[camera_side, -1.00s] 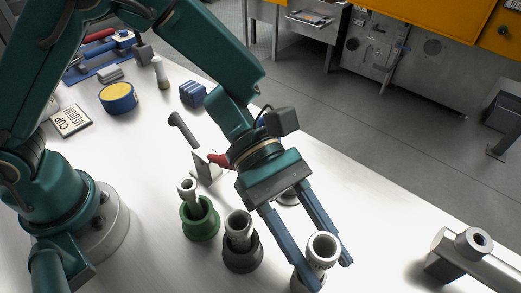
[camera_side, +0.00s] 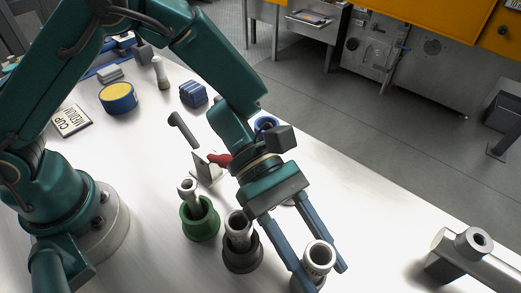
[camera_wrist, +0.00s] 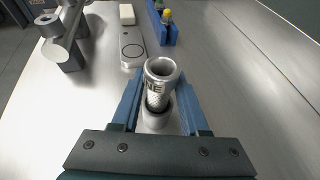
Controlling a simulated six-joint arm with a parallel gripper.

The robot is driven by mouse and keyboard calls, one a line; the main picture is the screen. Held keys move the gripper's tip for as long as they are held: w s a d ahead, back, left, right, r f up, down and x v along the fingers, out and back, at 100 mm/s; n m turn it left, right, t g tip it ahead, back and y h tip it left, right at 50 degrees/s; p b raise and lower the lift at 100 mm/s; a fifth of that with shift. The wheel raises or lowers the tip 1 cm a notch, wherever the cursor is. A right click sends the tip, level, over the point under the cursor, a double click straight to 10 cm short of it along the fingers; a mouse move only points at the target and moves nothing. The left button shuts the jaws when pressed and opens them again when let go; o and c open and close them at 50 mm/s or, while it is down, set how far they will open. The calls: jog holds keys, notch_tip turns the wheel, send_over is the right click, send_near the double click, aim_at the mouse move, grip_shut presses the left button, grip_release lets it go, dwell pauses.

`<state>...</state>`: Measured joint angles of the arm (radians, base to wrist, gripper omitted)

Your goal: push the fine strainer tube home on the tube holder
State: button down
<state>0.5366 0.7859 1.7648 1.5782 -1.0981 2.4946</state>
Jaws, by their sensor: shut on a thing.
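My gripper (camera_side: 312,270) is shut on the fine strainer tube (camera_side: 319,254), a pale grey tube with a wide open mouth, near the front edge of the side view. In the wrist view the tube (camera_wrist: 158,85) stands between the blue fingers, leaning slightly; part of its lettering, "NE", and a mesh-like wall show. Its lower end is inside or just over a light grey round cup (camera_wrist: 156,119); how deep it sits is hidden. A grey horizontal pipe body with an upright stub (camera_side: 474,241), possibly the tube holder, stands at the right, apart from my gripper.
A green cup (camera_side: 200,224) and a dark cup (camera_side: 242,257), each with a tube, stand left of my gripper. A red-handled part (camera_side: 219,160) is behind. The table between my gripper and the pipe body is clear.

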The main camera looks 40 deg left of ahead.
aim_at(322, 245)
jog(key=shift+r, duration=0.1)
jog(key=shift+r, duration=2.25)
jog(key=shift+f, duration=2.45)
jog(key=shift+r, duration=0.15)
jog(key=shift+r, duration=2.3)
